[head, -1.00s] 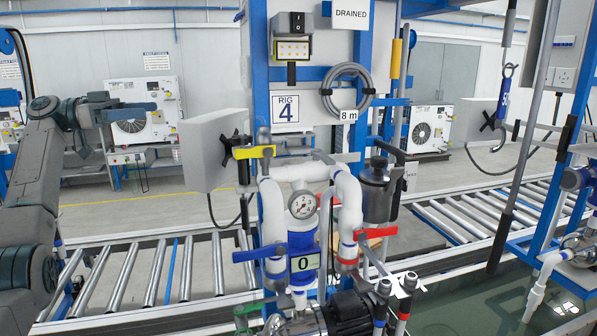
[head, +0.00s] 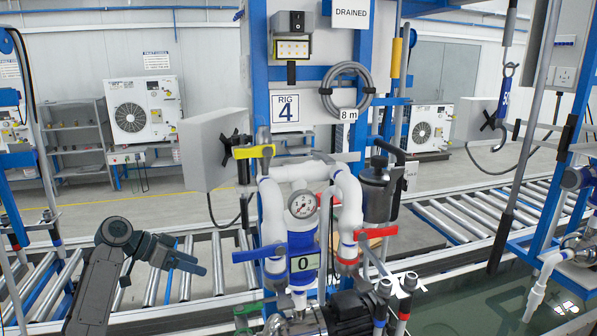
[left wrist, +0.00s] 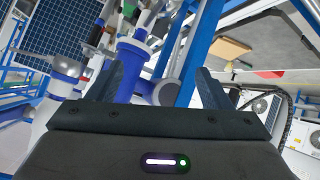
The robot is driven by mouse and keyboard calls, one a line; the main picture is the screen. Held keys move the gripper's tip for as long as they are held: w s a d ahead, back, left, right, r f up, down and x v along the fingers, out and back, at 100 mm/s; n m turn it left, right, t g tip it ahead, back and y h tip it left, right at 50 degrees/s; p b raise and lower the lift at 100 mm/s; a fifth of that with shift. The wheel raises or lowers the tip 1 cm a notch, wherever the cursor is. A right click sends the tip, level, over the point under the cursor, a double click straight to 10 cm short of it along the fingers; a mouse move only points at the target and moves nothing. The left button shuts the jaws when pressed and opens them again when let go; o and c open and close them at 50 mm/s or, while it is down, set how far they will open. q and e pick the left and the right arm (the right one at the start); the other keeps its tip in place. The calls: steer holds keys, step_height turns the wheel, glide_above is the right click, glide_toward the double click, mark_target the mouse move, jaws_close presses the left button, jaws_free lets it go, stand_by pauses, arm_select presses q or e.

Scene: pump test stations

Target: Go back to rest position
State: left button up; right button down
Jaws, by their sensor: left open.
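My left gripper (head: 196,263) is at the lower left of the head view, its fingers pointing right, in front of the roller conveyor. It is open, with nothing between its fingers. In the left wrist view its two fingers (left wrist: 160,85) stand apart, with blue pipework and blue frame bars beyond them. My left arm bends up from the bottom edge of the head view. My right gripper is not in view.
The Rig 4 pump station stands to the right of my left gripper, with a pressure gauge (head: 302,204), blue lever (head: 259,253), yellow lever (head: 253,151) and red lever (head: 375,232). A roller conveyor (head: 225,262) runs behind. A water tank (head: 470,290) lies at lower right.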

arm_select(q)
steer(key=s+d+f+n+y, duration=0.1)
steer(key=s+f+n+y, duration=0.15)
steer(key=s+f, duration=0.85)
steer(key=s+d+f+n+y, duration=0.2)
steer(key=s+f+y, duration=0.2)
steer(key=s+f, duration=0.75)
steer(key=s+a+n+y, duration=0.3)
steer(key=s+n+y, duration=0.15)
steer(key=s, duration=1.95)
steer(key=a+f+g+b, duration=0.1)
steer(key=a+f+b, duration=0.15)
steer(key=f, duration=1.55)
steer(key=a+f+b, duration=0.1)
steer(key=f+b, duration=0.3)
steer(key=f, duration=1.4)
steer(key=s+f+b, duration=0.2)
steer(key=s+f, duration=0.7)
steer(key=f, duration=0.3)
steer(key=s+f+g+b, duration=0.1)
steer(key=s+f+b, duration=0.2)
steer(key=s+f, duration=0.6)
step_height(320, 180, down, 4)
steer(key=shift+s+a+f, duration=0.1)
steer(key=shift+s+a, duration=0.1)
steer(key=shift+a, duration=0.25)
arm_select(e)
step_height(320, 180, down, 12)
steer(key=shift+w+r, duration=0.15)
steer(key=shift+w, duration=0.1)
